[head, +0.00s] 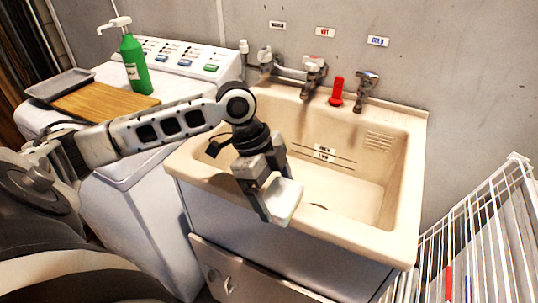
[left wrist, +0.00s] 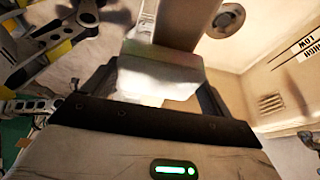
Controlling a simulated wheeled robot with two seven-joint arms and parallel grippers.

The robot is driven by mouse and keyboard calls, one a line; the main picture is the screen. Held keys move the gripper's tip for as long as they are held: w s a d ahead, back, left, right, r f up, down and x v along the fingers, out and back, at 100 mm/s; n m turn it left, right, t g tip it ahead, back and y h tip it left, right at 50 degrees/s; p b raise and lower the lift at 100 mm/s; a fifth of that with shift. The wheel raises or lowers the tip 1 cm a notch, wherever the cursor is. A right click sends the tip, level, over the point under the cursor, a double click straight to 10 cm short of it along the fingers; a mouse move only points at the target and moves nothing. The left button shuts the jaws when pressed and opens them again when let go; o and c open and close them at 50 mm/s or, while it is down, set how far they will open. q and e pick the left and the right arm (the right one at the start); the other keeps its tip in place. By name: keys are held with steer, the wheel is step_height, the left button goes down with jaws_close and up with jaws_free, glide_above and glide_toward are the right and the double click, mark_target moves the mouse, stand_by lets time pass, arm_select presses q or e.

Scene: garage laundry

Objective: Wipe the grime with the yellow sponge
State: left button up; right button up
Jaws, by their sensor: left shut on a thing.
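My left gripper (head: 265,190) reaches over the near left part of the sink basin, pointing down, and is shut on a pale block, the sponge (head: 285,201). The block looks whitish rather than clearly yellow in this light. In the left wrist view the sponge (left wrist: 160,77) sits between the two dark fingers. I cannot tell whether its underside touches the sink. No grime patch can be made out clearly; the arm and gripper hide part of the basin. My right gripper is not in view.
The beige sink (head: 413,190) has taps and a red handle (head: 337,91) along its back. A green pump bottle (head: 134,64), wooden board (head: 105,101) and grey tray (head: 60,84) are on the washer at left. A white wire rack (head: 480,225) stands at right.

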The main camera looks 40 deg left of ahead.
arm_select(q)
step_height(320, 180, up, 4)
steer(key=p, duration=0.3)
steer(key=shift+f, duration=0.15)
steer(key=shift+r, duration=0.2)
steer(key=shift+r+p, duration=0.8)
steer(key=shift+r, duration=1.15)
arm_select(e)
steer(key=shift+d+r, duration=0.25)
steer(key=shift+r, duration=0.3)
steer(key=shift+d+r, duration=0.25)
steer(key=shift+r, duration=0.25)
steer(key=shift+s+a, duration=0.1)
